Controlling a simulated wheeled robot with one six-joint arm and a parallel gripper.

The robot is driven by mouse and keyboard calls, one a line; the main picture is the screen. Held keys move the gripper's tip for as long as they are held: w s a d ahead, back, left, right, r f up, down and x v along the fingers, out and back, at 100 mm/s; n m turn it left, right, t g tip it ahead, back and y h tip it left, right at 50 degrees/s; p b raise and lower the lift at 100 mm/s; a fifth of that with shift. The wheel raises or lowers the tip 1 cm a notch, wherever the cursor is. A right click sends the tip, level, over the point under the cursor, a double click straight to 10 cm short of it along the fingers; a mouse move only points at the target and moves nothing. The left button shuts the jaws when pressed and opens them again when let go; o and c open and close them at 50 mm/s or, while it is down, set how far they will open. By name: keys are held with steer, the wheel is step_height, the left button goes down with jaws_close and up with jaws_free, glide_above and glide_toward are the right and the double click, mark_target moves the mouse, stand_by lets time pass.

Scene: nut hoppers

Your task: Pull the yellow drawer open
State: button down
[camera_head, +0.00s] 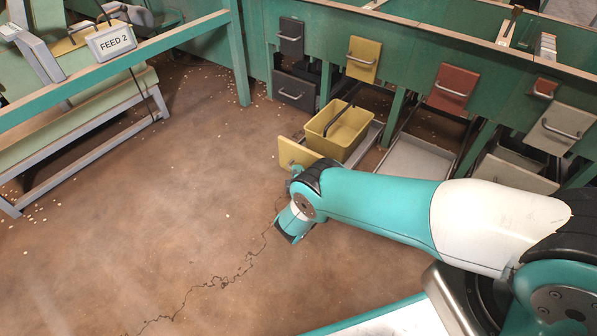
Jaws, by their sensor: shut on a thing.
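The yellow drawer (293,153) is low under the green bench, with its front standing well out from the bench. Behind the front, its grey tray (369,146) carries a yellow bin (354,134) with a dark bar across the top. My gripper (296,171) is at the near side of the yellow front and is shut on it, seemingly at its handle. The handle and fingertips are mostly hidden by my wrist. A separate yellow panel (363,56) with a metal handle is higher on the bench.
Dark (291,37), red (453,86) and grey (562,128) panels with handles line the bench. A dark lower drawer (294,92) is left of the yellow one. A FEED 2 machine (112,43) stands at left. The brown floor (150,220) between is clear apart from scattered bits.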

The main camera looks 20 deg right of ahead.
steer(key=c, duration=1.2)
jaws_free()
steer(key=s+a+r+p, duration=0.2)
steer(key=s+p, duration=0.9)
steer(key=s, duration=0.6)
steer(key=shift+r, duration=0.2)
steer(key=shift+d, duration=0.1)
